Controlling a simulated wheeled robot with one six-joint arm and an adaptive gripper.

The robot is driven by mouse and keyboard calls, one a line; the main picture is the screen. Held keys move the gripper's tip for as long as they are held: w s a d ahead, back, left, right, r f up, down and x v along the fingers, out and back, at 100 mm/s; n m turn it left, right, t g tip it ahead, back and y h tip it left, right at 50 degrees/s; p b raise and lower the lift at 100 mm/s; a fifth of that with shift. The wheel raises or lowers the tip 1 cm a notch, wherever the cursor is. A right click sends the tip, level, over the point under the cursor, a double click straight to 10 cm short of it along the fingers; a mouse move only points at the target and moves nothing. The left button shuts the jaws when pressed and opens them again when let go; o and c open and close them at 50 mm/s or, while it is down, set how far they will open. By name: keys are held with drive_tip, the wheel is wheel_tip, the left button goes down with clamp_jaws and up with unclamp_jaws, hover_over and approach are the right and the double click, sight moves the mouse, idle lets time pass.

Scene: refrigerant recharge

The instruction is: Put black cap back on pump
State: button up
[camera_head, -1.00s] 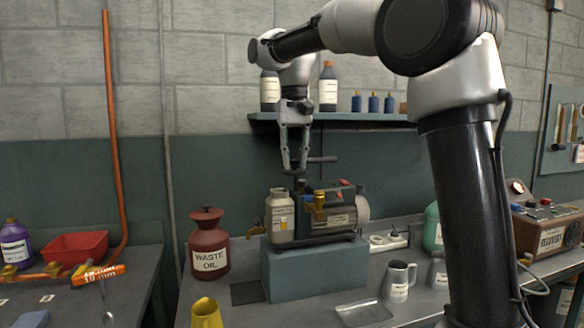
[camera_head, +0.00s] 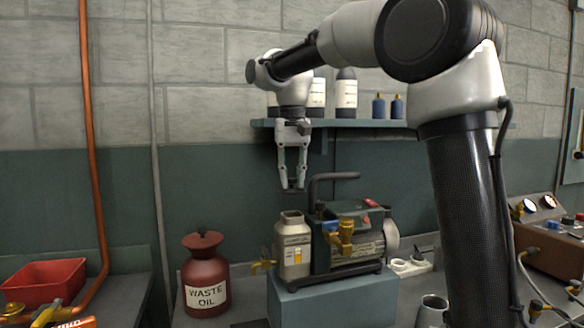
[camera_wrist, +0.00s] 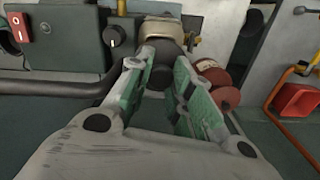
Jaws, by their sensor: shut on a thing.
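The pump (camera_head: 352,237) stands on a blue-grey block, with a dark handle on top. At its left is a light grey reservoir (camera_head: 294,250) with an open square-looking neck (camera_head: 292,215). My gripper (camera_head: 292,188) points down just above this neck, with a small gap between. In the wrist view my gripper (camera_wrist: 165,85) has its green-padded fingers closed on the dark cap (camera_wrist: 163,74). The cap is partly hidden by the fingers. The tan neck (camera_wrist: 160,29) shows just beyond it. The cap is a thin dark shape at the fingertips in the head view.
The pump's handle (camera_head: 335,176) rises right beside my gripper. A brass valve (camera_head: 341,236) sits on the pump's front. A red waste oil can (camera_head: 206,275) stands to the left. A shelf (camera_head: 262,124) with bottles hangs behind. A red bin (camera_head: 45,281) is at far left.

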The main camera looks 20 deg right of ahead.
sight(292, 189)
drive_tip(key=shift+f, duration=2.45)
drive_tip(key=shift+s+f, duration=0.1)
drive_tip(key=shift+f, duration=0.25)
idle(0.4)
drive_tip(key=o, duration=1)
drive_tip(key=shift+o, duration=0.4)
drive_tip(key=o, duration=0.4)
drive_tip(key=shift+r, duration=0.1)
drive_tip(key=shift+r, duration=3.4)
